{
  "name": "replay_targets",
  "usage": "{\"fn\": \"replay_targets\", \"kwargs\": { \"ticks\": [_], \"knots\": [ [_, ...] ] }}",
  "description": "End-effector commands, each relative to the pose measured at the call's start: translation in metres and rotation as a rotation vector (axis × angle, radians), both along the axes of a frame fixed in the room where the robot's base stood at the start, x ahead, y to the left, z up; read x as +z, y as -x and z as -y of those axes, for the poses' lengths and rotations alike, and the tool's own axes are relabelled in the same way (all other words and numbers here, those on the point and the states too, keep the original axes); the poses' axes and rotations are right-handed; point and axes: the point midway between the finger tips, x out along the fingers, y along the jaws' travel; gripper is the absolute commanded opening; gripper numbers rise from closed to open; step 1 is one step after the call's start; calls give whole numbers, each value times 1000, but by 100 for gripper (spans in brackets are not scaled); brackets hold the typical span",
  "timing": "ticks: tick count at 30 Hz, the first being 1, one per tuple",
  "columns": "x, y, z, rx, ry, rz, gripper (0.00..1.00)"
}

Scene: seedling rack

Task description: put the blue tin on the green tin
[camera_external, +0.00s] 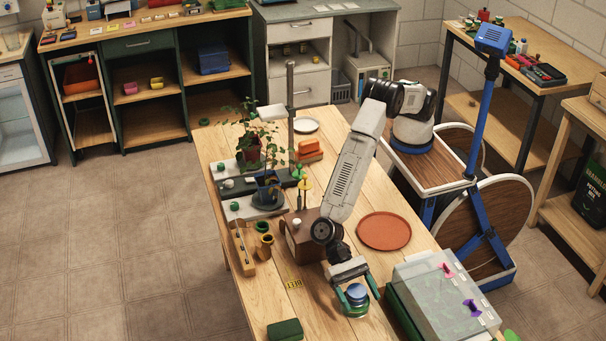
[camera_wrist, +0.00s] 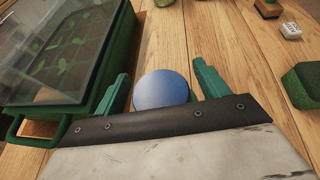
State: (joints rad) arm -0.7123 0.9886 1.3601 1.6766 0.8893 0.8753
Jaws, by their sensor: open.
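The blue tin (camera_external: 357,292) is low and round. It appears to sit upright on top of the green tin (camera_external: 355,311), whose lower part shows just beneath it in the external view. My gripper (camera_external: 358,294) is open, with its green fingers on either side of the blue tin. In the wrist view, the blue tin's round top (camera_wrist: 161,90) lies between the two fingers of my gripper (camera_wrist: 160,72), with a visible gap on both sides.
A seedling tray with a clear cover (camera_external: 440,290) stands close to the right and also shows in the wrist view (camera_wrist: 75,55). A dark green block (camera_external: 285,330) lies to the left. A terracotta saucer (camera_external: 384,231) is behind. Potted plants stand farther back.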

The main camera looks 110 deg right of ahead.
Motion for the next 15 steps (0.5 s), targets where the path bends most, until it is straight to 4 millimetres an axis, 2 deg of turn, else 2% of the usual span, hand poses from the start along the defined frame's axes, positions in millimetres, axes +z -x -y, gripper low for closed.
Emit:
{"fn": "replay_targets", "kwargs": {
  "ticks": [5,15],
  "knots": [
    [10,-4,19,-3,0,1,74],
    [37,-12,84,-2,0,1,74]
  ]
}}
